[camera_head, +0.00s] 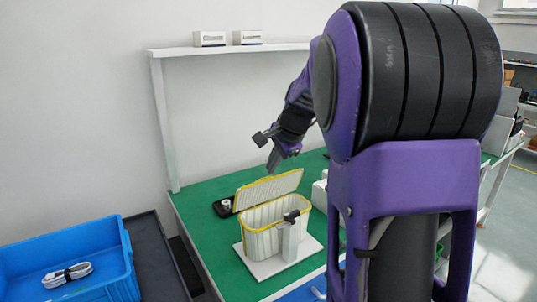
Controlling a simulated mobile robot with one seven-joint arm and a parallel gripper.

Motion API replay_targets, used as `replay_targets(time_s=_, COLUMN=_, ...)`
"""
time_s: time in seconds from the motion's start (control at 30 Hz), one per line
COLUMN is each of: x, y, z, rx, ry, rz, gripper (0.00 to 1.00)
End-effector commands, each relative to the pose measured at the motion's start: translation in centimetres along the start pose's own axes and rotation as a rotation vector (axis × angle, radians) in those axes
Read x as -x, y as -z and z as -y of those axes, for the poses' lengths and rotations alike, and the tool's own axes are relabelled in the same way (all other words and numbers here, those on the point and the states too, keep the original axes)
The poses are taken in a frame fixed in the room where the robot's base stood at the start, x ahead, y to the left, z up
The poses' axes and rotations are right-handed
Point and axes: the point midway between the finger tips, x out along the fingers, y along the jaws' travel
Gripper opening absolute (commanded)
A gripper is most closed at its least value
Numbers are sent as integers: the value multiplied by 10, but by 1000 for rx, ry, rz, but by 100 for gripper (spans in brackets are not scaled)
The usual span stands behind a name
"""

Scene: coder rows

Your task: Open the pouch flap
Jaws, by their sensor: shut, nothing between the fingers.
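The pouch (262,240) is a white ribbed box-like container with yellow trim. It stands upright on a white base plate (258,268) on the green bench. Its flap (270,187), also ribbed and yellow-edged, stands up and tilts back from the rear edge, so the pouch mouth is uncovered. A grey upright block with a dark top (290,234) is at the pouch's front right. My gripper (273,160) is above the flap, apart from it and small in the view. It is shut and empty.
A black round-topped device (225,206) lies left of the flap. White boxes (320,192) stand to the right, partly hidden by my arm. A blue crate (65,265) with a coiled cable (68,275) is at lower left. A white shelf (225,50) spans above the bench.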

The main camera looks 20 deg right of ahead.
Motion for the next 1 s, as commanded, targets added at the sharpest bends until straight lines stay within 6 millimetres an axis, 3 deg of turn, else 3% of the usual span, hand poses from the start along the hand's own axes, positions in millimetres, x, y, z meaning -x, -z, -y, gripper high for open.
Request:
replay_targets(time_s=0.1, x=-21, y=0, z=-1, rx=0, ry=-2, rz=2, gripper=0)
replay_targets(time_s=0.3, x=-36, y=0, z=0, rx=0, ry=0, rz=0, gripper=0)
replay_targets(time_s=0.73, x=-38, y=0, z=2, rx=0, ry=1, rz=0, gripper=0)
replay_targets(time_s=1.0, x=-50, y=-1, z=24, rx=0, ry=-1, rz=2, gripper=0)
